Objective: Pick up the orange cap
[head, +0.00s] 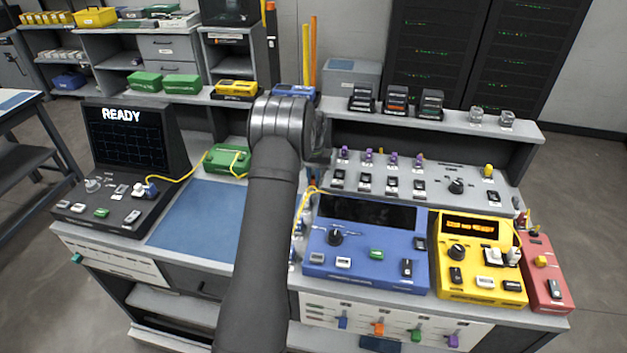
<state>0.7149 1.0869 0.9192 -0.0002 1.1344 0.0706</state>
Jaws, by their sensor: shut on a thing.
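A small orange piece (378,329) sits on the white front panel (325,308) below the bench top, in a row with blue, green and purple pieces. It is the only small orange piece I can make out, and I cannot tell for sure that it is the orange cap. My arm rises through the middle of the picture to its wrist above the back of the bench. My gripper's fingers are hidden behind my arm, so what is between them does not show.
A blue device (318,258), a yellow device (447,287) and a red device (547,290) stand to the right of my arm. A dark monitor (127,155) reading READY and a bare blue mat (195,222) are to the left. Purple pieces (368,156) line the grey console behind.

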